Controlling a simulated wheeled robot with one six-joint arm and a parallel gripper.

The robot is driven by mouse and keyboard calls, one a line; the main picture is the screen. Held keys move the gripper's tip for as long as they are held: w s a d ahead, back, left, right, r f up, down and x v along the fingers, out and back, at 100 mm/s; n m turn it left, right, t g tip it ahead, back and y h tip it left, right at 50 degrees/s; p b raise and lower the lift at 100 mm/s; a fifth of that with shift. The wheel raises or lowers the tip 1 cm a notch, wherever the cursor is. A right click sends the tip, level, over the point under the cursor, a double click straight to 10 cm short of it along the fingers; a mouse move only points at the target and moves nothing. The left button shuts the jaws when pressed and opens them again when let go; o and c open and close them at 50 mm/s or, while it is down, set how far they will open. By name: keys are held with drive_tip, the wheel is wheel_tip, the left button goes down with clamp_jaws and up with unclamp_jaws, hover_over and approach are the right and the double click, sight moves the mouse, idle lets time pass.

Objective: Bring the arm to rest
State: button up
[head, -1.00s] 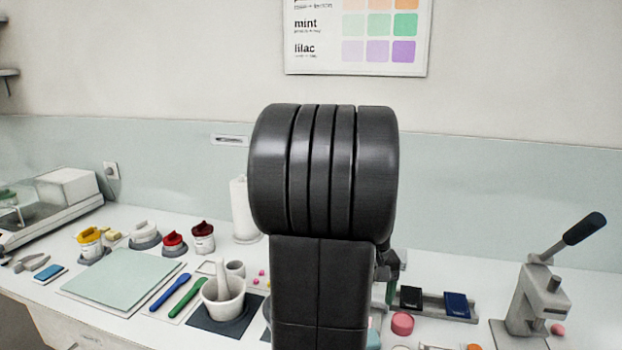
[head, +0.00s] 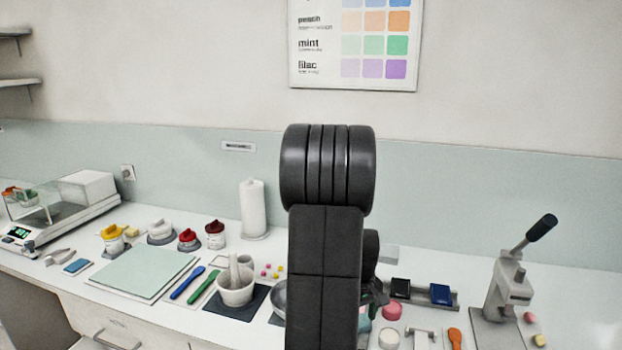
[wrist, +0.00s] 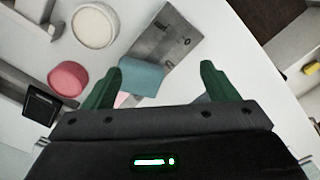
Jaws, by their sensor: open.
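My arm stands upright in the middle of the head view and hides part of the bench. My gripper (wrist: 162,82) shows in the wrist view with its two green fingers spread apart, open. It points down over the white worktop (wrist: 235,60). A teal block (wrist: 142,76) shows between the fingers, closer to the left one. It appears to lie below them, and I cannot tell the gap. A pink round lid or puck (wrist: 68,79) and a cream round one (wrist: 94,26) lie left of the fingers. In the head view the gripper is mostly hidden behind my arm.
The bench holds a mortar (head: 236,288), a green mat (head: 146,272), several small pots, a paper roll (head: 253,208) and a scale (head: 62,207). A lever press (head: 505,290) stands at right. Dark and blue blocks sit in a rack (head: 421,298).

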drive_tip(key=shift+f, duration=0.75)
drive_tip(key=shift+s+f+b, duration=0.2)
drive_tip(key=shift+f+b, duration=0.15)
drive_tip(key=shift+b, duration=0.2)
drive_tip(key=shift+w+f, duration=0.1)
drive_tip(key=shift+f, duration=0.05)
